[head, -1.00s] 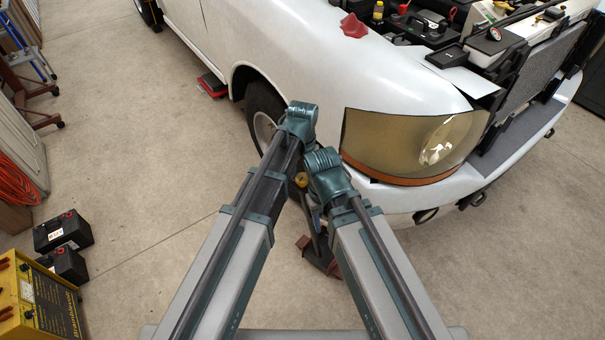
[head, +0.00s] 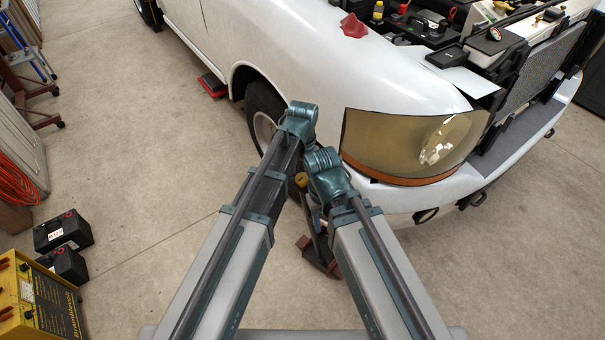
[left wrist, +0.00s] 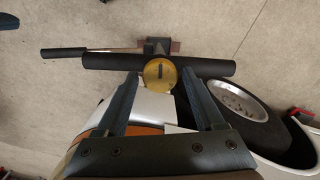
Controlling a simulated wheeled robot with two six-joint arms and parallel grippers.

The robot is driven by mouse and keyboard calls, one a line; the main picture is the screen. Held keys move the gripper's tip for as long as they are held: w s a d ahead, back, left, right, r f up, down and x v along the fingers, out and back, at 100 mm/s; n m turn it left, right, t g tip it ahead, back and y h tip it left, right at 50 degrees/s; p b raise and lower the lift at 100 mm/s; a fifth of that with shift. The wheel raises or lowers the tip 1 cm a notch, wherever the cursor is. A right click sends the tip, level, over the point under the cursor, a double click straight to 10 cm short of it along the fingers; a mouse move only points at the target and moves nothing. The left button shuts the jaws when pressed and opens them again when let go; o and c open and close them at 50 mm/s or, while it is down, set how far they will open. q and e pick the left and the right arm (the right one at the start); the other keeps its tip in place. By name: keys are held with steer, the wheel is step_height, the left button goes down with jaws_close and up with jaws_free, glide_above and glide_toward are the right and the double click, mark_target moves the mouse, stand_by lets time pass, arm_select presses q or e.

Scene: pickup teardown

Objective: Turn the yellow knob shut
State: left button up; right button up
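The yellow knob (left wrist: 159,73) is round with a dark upright mark on its face. It sits in front of a black bar (left wrist: 210,67) in the left wrist view. A small part of the knob (head: 301,180) shows between my two arms in the head view. My left gripper (left wrist: 158,79) is open, with one finger on each side of the knob; I cannot tell whether either touches it. In the head view my forearms and wrists hide most of this area. My right gripper is not visible in either view; only its arm shows.
A white pickup (head: 385,85) with a large headlight (head: 410,143) stands close beyond my arms. Its front wheel (left wrist: 240,107) is near the knob. A reddish-brown base (head: 320,257) rests on the floor. Black batteries (head: 62,231) and a yellow box (head: 40,300) stand at left.

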mark_target(303, 177)
arm_select(q)
steer(key=shift+o, duration=0.5)
steer(key=shift+r, duration=0.1)
step_height(303, 177, up, 14)
steer(key=p, duration=1.3)
steer(key=shift+p, duration=0.4)
steer(key=shift+f, duration=0.2)
steer(key=s+a+f+n+b, duration=0.1)
steer(key=s+f+b, duration=0.3)
steer(key=s, duration=0.4)
steer(key=s+a+f+n+y+b, duration=0.1)
steer(key=s+a+f+b, duration=0.3)
steer(key=s, duration=0.4)
steer(key=shift+a+f+b, duration=0.3)
steer(key=shift+b, duration=0.1)
